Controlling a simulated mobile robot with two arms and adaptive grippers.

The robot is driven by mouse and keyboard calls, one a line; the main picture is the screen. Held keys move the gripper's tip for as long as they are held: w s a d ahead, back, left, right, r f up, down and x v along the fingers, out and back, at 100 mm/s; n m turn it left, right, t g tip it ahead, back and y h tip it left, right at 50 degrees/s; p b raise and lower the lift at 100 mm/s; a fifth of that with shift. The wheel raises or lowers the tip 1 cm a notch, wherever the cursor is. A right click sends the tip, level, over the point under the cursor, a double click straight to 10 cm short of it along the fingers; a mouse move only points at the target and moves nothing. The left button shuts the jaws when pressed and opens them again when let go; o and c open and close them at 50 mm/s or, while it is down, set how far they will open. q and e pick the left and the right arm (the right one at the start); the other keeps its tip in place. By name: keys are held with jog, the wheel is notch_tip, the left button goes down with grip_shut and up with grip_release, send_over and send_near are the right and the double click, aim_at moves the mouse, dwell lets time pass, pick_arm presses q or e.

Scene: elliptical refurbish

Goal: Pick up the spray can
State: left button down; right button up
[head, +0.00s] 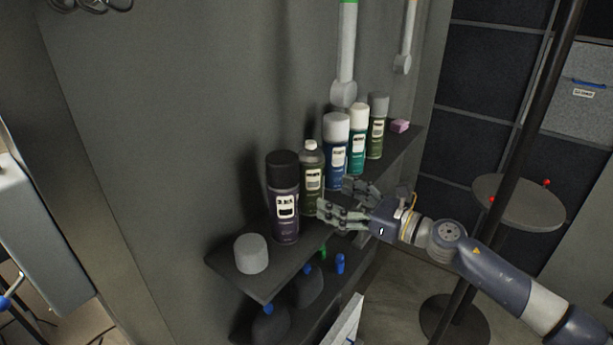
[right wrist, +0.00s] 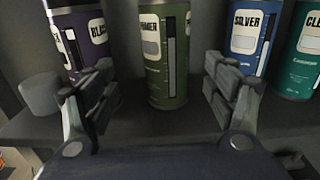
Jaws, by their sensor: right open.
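Several spray cans stand upright in a row on a dark shelf (head: 262,285). The olive-green can without a cap (head: 312,182) stands second from the left; it shows in the right wrist view (right wrist: 165,60), labelled with a word ending in "IMER". To its left is a black-capped purple can (head: 284,200). To its right are a blue can (head: 335,150), a teal can (head: 357,140) and a green can with a grey cap (head: 377,125). My right gripper (head: 342,202) is open, its fingers in front of the olive can and to either side of it, with a gap visible. My left gripper is out of view.
A grey cap (head: 250,253) sits at the shelf's near left end, and a pink block (head: 400,126) at its far end. A lower shelf holds dark bottles (head: 308,287). A black pole (head: 510,150) and round table (head: 518,203) stand at right.

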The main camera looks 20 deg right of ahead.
aim_at(322, 187)
jog(key=p+x, duration=0.1)
jog(key=x, duration=0.2)
jog(key=shift+w, duration=0.1)
jog(key=p+x, duration=0.1)
jog(key=x, duration=0.1)
jog(key=p+x, duration=0.1)
jog(key=x, duration=0.1)
jog(key=shift+w+d+r, duration=0.15)
jog(key=shift+w+r, duration=0.05)
jog(key=shift+w, duration=0.25)
jog(key=shift+w+a+f+p, duration=0.2)
jog(key=shift+w+a+p, duration=0.05)
jog(key=shift+w+p, duration=0.05)
jog(key=shift+s, duration=0.1)
jog(key=shift+c, duration=0.4)
jog(key=shift+r, duration=0.1)
jog(key=c, duration=1.2)
